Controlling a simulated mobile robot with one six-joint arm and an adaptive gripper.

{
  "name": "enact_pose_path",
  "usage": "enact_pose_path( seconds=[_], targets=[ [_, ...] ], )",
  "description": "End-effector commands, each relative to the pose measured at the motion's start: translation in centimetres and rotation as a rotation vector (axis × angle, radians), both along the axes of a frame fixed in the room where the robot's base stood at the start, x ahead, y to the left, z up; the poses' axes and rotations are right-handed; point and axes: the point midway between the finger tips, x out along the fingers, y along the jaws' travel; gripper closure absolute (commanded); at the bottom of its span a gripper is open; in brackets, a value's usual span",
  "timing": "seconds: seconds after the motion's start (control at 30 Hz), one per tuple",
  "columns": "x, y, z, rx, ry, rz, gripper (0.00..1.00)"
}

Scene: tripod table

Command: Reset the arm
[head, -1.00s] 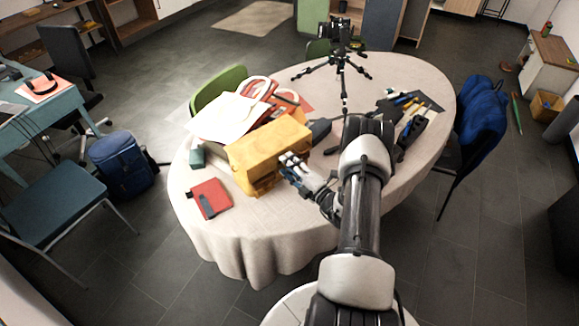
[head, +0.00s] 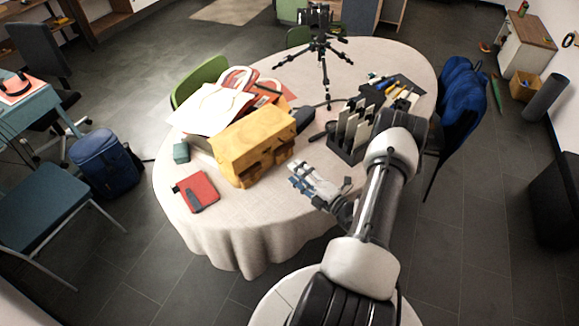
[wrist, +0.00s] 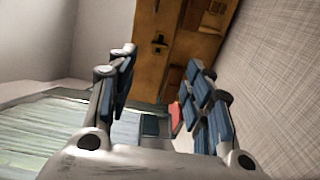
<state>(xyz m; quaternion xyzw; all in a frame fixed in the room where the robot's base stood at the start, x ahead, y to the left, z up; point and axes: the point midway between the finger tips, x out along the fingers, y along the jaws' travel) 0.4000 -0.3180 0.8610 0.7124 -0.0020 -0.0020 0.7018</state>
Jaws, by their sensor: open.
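My gripper (head: 303,181) is over the near part of the oval table (head: 235,222), which has a pale cloth. It is open with nothing between its fingers, to the right of a yellow wooden box (head: 243,152) and apart from it. In the wrist view my gripper (wrist: 165,95) shows its blue-padded fingers spread, with the yellow box (wrist: 165,75) beyond them. My arm comes in from the lower right.
A dark rack (head: 352,140) with upright pale dividers stands close beyond my gripper. A tripod (head: 322,62) stands at the far end. A red notebook (head: 196,191) and a green block (head: 181,152) lie at the left. The near tablecloth is clear.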

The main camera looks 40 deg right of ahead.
Motion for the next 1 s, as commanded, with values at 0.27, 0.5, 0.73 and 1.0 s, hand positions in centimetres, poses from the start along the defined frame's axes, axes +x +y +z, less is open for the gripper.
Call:
enact_pose_path(
  seconds=[0.27, 0.5, 0.73, 1.0],
  targets=[
    [-0.6, 0.0, 0.0, 0.000, -0.001, 0.001, 0.53],
    [-0.6, 0.0, 0.0, 0.000, -0.001, 0.000, 0.53],
    [-0.3, 0.3, 0.4, -0.013, -0.002, 0.016, 0.53],
    [4.1, 6.9, 8.4, -0.316, -0.039, 0.350, 0.53]
  ],
)
